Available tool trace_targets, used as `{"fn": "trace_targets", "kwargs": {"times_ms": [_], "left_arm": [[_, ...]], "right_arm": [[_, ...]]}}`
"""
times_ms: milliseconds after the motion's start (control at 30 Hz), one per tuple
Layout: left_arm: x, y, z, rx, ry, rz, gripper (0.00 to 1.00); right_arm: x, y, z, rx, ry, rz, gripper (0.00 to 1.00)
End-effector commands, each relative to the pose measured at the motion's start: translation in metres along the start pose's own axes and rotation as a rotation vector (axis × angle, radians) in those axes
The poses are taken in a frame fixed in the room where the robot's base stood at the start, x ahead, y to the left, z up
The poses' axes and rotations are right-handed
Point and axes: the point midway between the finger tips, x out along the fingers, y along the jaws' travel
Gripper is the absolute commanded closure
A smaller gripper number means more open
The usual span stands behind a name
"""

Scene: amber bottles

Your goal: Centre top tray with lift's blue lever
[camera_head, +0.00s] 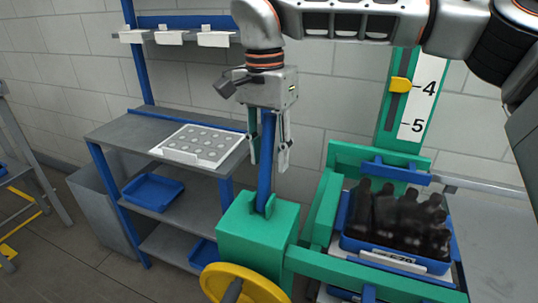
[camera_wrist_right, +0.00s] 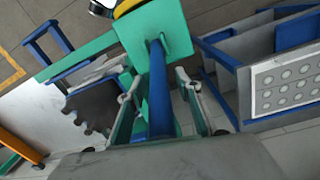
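The blue lever (camera_head: 265,180) stands upright from a green box (camera_head: 258,236) on the lift. My right gripper (camera_head: 268,154) points down with one finger on each side of the lever. In the wrist view the lever (camera_wrist_right: 160,90) runs between the spread fingers, with gaps showing on both sides. The top tray (camera_head: 350,244) is blue, holds several dark bottles (camera_head: 395,215), and sits inside the lift's green frame (camera_head: 322,205) at the right. Bottles hide most of its floor. My left gripper is not in view.
A yellow pointer (camera_head: 401,84) sits near 4 on the white scale (camera_head: 423,98). A yellow handwheel (camera_head: 240,282) is at the front. A grey shelf unit (camera_head: 128,130) at the left bears a white holed rack (camera_head: 200,146). Part of another blue tray shows below the top one.

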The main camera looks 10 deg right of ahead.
Motion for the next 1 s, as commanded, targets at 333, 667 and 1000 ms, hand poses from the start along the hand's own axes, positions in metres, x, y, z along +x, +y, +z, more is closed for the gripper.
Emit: {"fn": "trace_targets", "kwargs": {"times_ms": [333,667,1000], "left_arm": [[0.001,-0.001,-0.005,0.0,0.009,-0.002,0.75],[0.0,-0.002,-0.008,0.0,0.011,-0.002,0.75],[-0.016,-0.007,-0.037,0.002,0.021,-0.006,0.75]], "right_arm": [[0.001,0.0,0.0,0.0,0.0,-0.001,0.84],[0.0,0.0,0.001,0.0,0.008,-0.002,1.0],[-0.007,0.004,0.016,-0.001,0.143,-0.025,1.0]]}}
